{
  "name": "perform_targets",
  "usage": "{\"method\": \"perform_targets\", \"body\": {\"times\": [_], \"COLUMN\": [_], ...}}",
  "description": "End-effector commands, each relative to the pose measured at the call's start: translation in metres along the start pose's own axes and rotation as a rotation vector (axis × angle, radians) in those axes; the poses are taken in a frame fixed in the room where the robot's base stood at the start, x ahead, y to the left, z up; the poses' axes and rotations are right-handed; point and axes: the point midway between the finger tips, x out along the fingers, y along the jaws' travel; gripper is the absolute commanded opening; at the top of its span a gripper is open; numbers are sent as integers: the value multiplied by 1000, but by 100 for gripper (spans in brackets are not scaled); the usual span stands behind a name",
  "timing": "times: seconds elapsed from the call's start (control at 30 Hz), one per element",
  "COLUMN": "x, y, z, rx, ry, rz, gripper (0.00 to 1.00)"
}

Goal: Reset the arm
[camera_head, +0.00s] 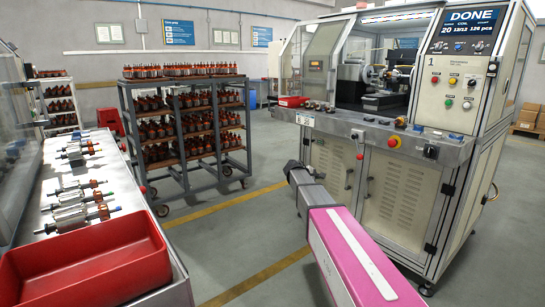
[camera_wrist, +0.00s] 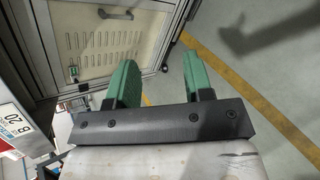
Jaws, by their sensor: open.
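My gripper (camera_wrist: 158,82) shows in the wrist view as two green fingers standing apart on a dark bar. It is open, and nothing is between the fingers. Behind the fingers are the beige cabinet of the winding machine and the grey floor. In the head view my pink and grey arm reaches from the bottom right toward the machine's front. My gripper cannot be made out clearly in that view.
The winding machine (camera_head: 405,190) has a screen (camera_head: 467,30) reading DONE. A red bin (camera_head: 95,270) and several armatures lie on the steel table (camera_head: 60,165) at left. A wheeled rack (camera_head: 185,120) holds many parts. The floor between them is clear.

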Motion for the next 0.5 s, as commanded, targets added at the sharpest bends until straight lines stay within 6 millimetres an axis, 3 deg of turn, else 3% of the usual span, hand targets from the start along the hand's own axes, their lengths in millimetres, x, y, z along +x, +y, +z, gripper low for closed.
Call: {"method": "perform_targets", "body": {"times": [0.03, 0.1, 0.27, 0.4, 0.5], "x": [1, 4, 0, -18, -35], "y": [-41, -86, -188, -273, -324], "z": [16, 27, 53, 78, 94], "rx": [65, 167, 410, 635, 784], "ry": [25, 59, 109, 116, 101], "rz": [-62, -153, -379, -599, -748], "gripper": [47, 47, 47, 47, 47]}}
